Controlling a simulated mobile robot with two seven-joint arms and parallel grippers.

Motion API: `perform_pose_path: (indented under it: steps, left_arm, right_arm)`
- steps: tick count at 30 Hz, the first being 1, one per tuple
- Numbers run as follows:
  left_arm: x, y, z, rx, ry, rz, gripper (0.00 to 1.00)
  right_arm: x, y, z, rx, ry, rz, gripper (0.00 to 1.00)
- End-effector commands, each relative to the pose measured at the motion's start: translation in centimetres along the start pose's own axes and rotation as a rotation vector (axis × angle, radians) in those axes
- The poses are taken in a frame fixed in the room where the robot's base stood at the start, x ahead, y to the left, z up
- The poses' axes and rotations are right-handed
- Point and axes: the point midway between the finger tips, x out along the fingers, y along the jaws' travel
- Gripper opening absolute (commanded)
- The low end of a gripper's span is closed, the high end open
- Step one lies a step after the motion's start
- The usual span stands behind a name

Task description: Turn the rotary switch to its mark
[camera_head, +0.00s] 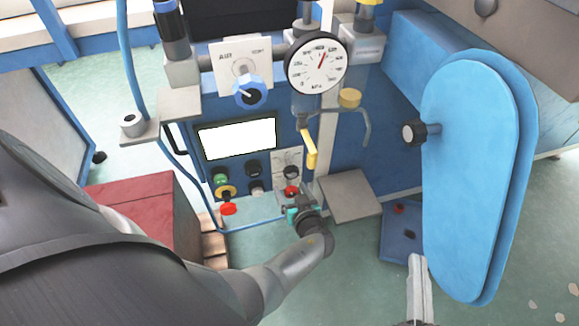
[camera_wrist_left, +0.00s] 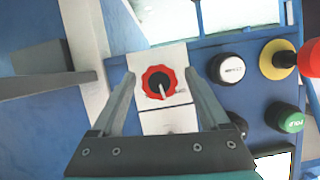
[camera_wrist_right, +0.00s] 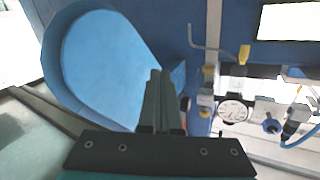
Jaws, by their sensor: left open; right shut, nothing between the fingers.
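The rotary switch (camera_wrist_left: 148,78) has a red scalloped ring around a black centre with a pale pointer, on a white plate. In the head view its red ring (camera_head: 291,190) shows small at the right of the panel's lower controls. My left gripper (camera_wrist_left: 160,74) is open, with one finger on each side of the switch in the left wrist view; no contact with it can be made out. In the head view the left gripper (camera_head: 298,202) is just below the switch. My right gripper (camera_wrist_right: 156,72) is shut and empty, in front of the blue pad and away from the panel.
Near the switch are a green button (camera_wrist_left: 288,118), a white-faced black button (camera_wrist_left: 228,68) and a red button on a yellow base (camera_wrist_left: 309,60). A yellow lever (camera_head: 310,150) hangs above the switch. A large blue pad (camera_head: 472,165) stands at the right.

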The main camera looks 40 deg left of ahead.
Motion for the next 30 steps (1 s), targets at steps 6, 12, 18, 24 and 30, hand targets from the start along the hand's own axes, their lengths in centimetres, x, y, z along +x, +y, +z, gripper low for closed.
perform_pose_path:
  steps: [6, 12, 18, 24, 30]
  left_arm:
    - [-0.05, 0.00, 0.07, 0.000, -0.001, 0.000, 0.79]
    - [-0.04, 0.00, 0.06, 0.000, -0.001, 0.000, 0.62]
    - [-0.03, 0.00, 0.05, 0.000, 0.000, 0.000, 0.39]
    - [-0.01, -0.01, 0.03, 0.000, 0.000, 0.000, 0.17]
    - [0.00, -0.02, 0.01, 0.000, 0.000, 0.000, 0.00]
  right_arm:
    - [-0.01, 0.01, 0.04, 0.000, -0.001, 0.000, 0.00]
    - [-0.02, 0.02, 0.05, 0.000, -0.002, 0.000, 0.00]
    - [-0.02, 0.02, 0.05, 0.000, -0.002, 0.000, 0.00]
    - [-0.03, 0.03, 0.04, -0.001, -0.002, 0.000, 0.00]
    - [-0.03, 0.03, 0.03, -0.001, -0.002, 0.000, 0.00]
